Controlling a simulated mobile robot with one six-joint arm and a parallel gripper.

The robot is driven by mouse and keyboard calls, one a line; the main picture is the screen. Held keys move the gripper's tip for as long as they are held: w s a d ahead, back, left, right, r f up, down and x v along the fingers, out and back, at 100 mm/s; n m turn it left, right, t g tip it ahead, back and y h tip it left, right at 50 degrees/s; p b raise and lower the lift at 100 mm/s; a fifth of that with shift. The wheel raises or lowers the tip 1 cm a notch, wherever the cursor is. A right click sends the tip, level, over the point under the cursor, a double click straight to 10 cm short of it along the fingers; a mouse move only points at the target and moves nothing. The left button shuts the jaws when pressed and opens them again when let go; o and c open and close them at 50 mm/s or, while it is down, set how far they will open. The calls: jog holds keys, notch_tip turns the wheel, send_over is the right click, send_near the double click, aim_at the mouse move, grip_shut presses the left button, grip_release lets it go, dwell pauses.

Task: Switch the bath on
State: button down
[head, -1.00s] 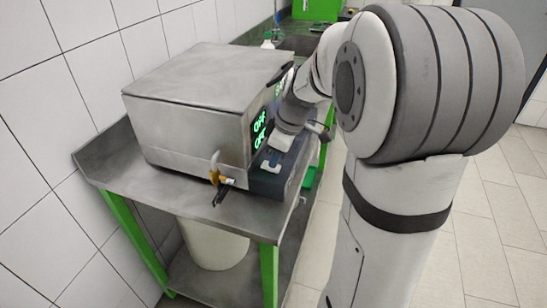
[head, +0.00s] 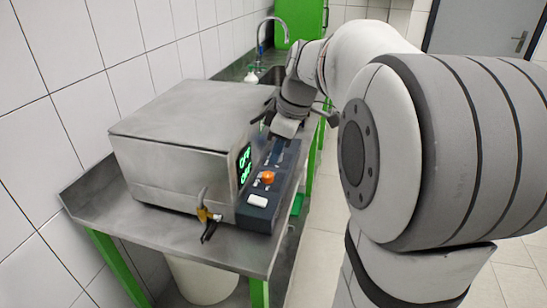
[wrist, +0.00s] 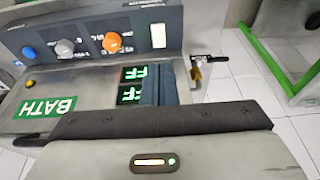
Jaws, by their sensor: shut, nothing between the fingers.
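The bath is a grey metal box (head: 185,135) on a steel table, with a green BATH label (wrist: 47,108) in the wrist view. Its dark blue control panel (head: 262,218) runs along the right side. The panel carries a white rocker switch (head: 258,201), also in the wrist view (wrist: 158,36), an orange knob (wrist: 112,42), a grey knob (wrist: 65,48) and a blue button (wrist: 28,53). Green displays (wrist: 134,73) show letters ending in FF, partly hidden by my fingers. My gripper (wrist: 157,78) is shut and empty, apart from the switch, over the panel's far part in the head view.
A brass tap (head: 207,214) with a black handle sticks out at the bath's near corner. A white bucket (head: 203,281) stands under the table. A sink tap (head: 272,30) and a white bottle (head: 251,76) are behind. Open floor lies to the right.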

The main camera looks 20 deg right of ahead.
jog(key=s+a+f+m+h, duration=0.1)
jog(key=s+a+f+m, duration=0.2)
jog(key=s+f+m, duration=0.2)
jog(key=s+a+f+m+h, duration=0.1)
jog(key=s+a+f+m, duration=0.2)
jog(key=s, duration=0.8)
notch_tip(320, 180, down, 2)
jog(key=m, duration=0.2)
jog(key=shift+a+m+t+h, duration=0.3)
jog(key=shift+a+t, duration=0.05)
jog(key=shift+t, duration=0.05)
